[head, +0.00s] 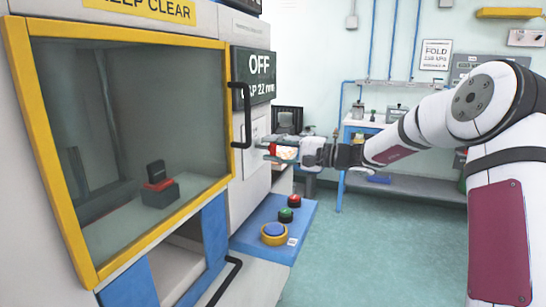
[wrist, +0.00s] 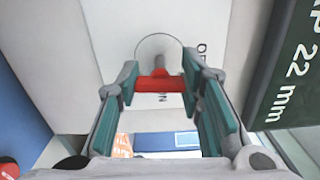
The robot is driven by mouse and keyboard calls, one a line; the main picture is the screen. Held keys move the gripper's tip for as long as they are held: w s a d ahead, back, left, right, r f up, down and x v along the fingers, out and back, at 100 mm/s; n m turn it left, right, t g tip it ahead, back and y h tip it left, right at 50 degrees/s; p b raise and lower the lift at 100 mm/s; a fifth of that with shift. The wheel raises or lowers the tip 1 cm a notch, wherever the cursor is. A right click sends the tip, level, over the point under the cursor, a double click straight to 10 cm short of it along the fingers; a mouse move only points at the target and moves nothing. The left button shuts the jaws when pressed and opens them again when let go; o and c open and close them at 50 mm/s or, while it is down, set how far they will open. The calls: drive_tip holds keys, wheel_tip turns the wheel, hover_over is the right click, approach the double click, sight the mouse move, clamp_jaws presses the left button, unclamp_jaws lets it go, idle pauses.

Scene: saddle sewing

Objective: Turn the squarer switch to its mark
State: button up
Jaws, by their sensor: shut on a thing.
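The squarer switch, a red handle (wrist: 160,84) on a round pale dial (wrist: 151,43), is on the machine's light panel. In the wrist view my gripper (wrist: 160,86) has one teal-padded finger at each end of the red handle, shut on it. The handle lies crosswise in that view. Dark lettering shows beside the dial and below the handle, partly covered by the fingers, and I cannot read it fully. In the head view my gripper (head: 268,150) reaches the panel from the right, and only a bit of red shows between its fingers.
A dark sign (head: 255,78) reading OFF and GAP 22 mm is above the switch. A black door handle (head: 241,115) stands out left of my gripper. Below, a blue shelf (head: 262,250) carries red, green and blue-topped buttons. Open floor (head: 370,240) lies to the right.

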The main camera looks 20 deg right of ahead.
drive_tip(key=shift+f+n+b, duration=0.1)
drive_tip(key=shift+n+b, duration=0.35)
drive_tip(key=shift+n, duration=0.05)
drive_tip(key=o, duration=1.2)
drive_tip(key=v, duration=1.2)
